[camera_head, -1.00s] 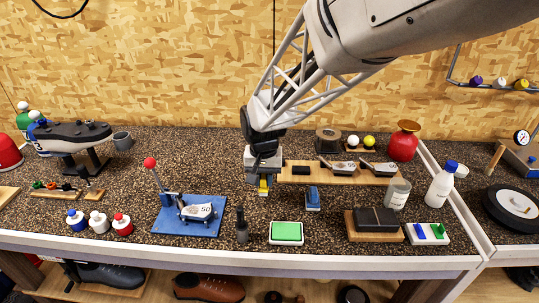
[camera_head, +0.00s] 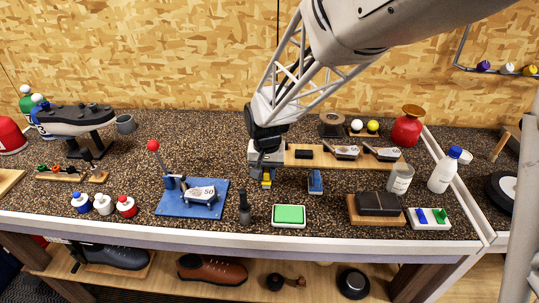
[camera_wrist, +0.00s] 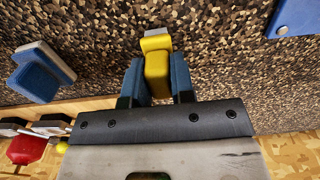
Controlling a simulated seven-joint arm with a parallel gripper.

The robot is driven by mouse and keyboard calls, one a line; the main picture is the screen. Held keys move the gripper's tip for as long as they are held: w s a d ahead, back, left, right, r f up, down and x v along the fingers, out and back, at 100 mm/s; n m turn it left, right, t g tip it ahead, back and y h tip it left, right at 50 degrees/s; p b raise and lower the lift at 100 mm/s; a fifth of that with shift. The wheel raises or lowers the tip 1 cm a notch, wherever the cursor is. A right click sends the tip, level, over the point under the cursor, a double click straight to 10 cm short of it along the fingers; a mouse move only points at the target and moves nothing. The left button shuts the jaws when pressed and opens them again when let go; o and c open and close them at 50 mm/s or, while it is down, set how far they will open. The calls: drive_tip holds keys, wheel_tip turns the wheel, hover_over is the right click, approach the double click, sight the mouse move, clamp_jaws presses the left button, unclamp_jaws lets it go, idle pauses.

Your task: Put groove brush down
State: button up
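The groove brush appears to be the small yellow piece with a grey end in my gripper; it shows in the head view (camera_head: 267,180) and in the wrist view (camera_wrist: 157,72). My gripper (camera_wrist: 155,85) is shut on it, with a blue-grey finger on each side. In the head view my gripper (camera_head: 267,174) is low over the speckled bench top (camera_head: 345,213), in front of the wooden board's left end. The brush points down; whether its end touches the bench cannot be told.
A blue block (camera_head: 315,182) stands just right of my gripper. The blue mat (camera_head: 165,207) with a club head is to the left. A dark bottle (camera_head: 245,210) and green pad (camera_head: 289,215) are in front. The wooden board (camera_head: 325,160) with club heads is behind.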

sight(267, 169)
drive_tip(key=o, duration=0.4)
wheel_tip(267, 169, up, 12)
drive_tip(key=shift+r, duration=0.15)
idle(0.7)
idle(0.5)
drive_tip(key=s+d+r+t, duration=0.1)
drive_tip(key=s+d+r, duration=0.2)
drive_tip(key=s+d, duration=0.4)
drive_tip(key=s+d+r, duration=0.2)
drive_tip(key=s+d, duration=0.3)
drive_tip(key=d, duration=0.3)
drive_tip(key=s+d, duration=0.4)
drive_tip(key=s, duration=0.3)
drive_tip(key=s+d+f+t, duration=0.1)
drive_tip(key=s+d, duration=0.3)
drive_tip(key=s, duration=0.3)
drive_tip(key=shift+d+t, duration=0.2)
drive_tip(key=shift+t, duration=0.1)
